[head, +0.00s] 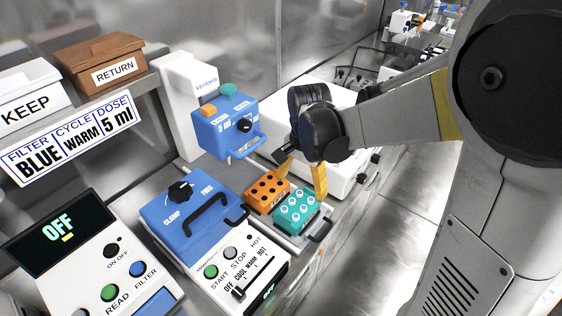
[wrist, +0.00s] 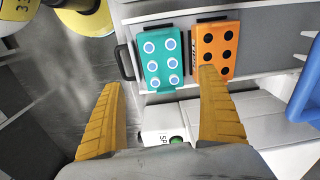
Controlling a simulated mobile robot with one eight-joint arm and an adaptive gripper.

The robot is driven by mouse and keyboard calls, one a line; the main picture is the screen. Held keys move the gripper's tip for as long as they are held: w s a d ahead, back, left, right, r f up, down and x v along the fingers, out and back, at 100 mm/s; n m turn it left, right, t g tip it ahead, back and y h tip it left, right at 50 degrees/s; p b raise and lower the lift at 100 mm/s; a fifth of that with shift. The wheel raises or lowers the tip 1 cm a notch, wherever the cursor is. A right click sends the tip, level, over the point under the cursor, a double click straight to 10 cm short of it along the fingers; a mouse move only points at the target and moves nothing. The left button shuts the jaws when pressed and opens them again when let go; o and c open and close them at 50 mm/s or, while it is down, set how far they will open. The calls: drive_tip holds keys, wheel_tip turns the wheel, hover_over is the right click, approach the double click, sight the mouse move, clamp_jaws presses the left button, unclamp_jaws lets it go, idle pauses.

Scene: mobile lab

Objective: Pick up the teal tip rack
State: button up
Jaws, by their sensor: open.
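The teal tip rack (head: 296,211) is a small block with several pale round tips on top. It sits on a grey tray (head: 292,237), to the right of an orange rack with dark holes (head: 266,191). In the wrist view the teal rack (wrist: 162,58) lies ahead of the fingers, with the orange rack (wrist: 215,50) on its right. My gripper (head: 303,180) is open and empty, with yellow fingers close to the racks in the head view. In the wrist view my gripper (wrist: 160,110) has its fingers spread apart, the right fingertip near the orange rack's lower edge.
A blue-lidded device (head: 190,212) with a clamp knob stands left of the racks. A blue dosing unit (head: 226,128) stands behind them. Steel floor lies open to the right (head: 400,200).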

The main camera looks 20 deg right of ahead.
sight(298, 207)
drive_tip(key=shift+m, duration=0.3)
drive_tip(key=f, duration=0.2)
drive_tip(key=f+b, duration=0.1)
drive_tip(key=f, duration=0.1)
drive_tip(key=f+b, duration=0.1)
drive_tip(key=f, duration=0.2)
drive_tip(key=shift+w, duration=0.25)
wheel_tip(298, 207, down, 5)
drive_tip(key=b, duration=0.3)
drive_tip(key=shift+w+a, duration=0.1)
drive_tip(key=shift+w, duration=0.05)
drive_tip(key=shift+r, duration=0.15)
drive_tip(key=c, duration=1)
